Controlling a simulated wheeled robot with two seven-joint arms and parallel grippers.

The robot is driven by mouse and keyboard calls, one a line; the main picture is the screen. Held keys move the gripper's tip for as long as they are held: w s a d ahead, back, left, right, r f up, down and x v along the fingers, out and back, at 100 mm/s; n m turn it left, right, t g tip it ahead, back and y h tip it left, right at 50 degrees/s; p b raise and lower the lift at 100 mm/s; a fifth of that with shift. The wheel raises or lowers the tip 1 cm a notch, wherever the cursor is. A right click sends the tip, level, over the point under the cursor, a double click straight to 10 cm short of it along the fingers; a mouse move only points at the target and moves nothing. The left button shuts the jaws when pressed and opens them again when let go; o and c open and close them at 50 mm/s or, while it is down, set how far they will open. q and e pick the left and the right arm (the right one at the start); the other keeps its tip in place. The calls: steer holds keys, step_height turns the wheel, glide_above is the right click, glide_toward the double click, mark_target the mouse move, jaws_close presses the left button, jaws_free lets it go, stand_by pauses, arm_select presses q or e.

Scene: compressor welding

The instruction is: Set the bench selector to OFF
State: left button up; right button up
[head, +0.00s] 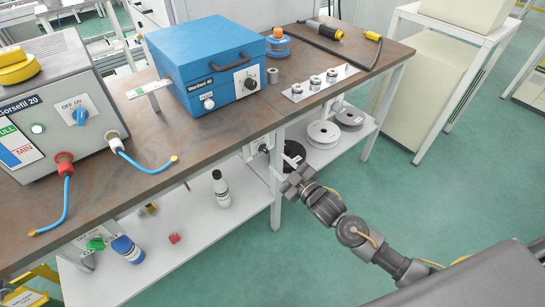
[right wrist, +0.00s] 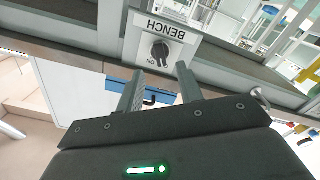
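The bench selector (right wrist: 160,51) is a dark rotary knob on a white plate marked BENCH (right wrist: 166,28), fixed to the bench front and seen upside down in the right wrist view. ON is readable beside it; no OFF mark is readable, and I cannot tell its setting surely. In the head view the selector (head: 263,148) is a small dark shape under the bench edge. My right gripper (right wrist: 160,78) is open, its two fingers apart with nothing between them, pointing at the plate, apparently short of the knob. It also shows in the head view (head: 288,174). My left gripper is not in view.
The wooden bench top (head: 215,135) holds a blue welding box (head: 212,65), a grey unit (head: 50,105) with hoses, and a torch (head: 328,31). A lower shelf (head: 190,222) holds bottles and spools (head: 322,133). A bench leg (head: 277,185) stands close by my right gripper.

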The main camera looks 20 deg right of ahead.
steer(key=v, duration=0.4)
steer(key=shift+s+d, duration=0.1)
steer(key=shift+s, duration=0.15)
stand_by(0.4)
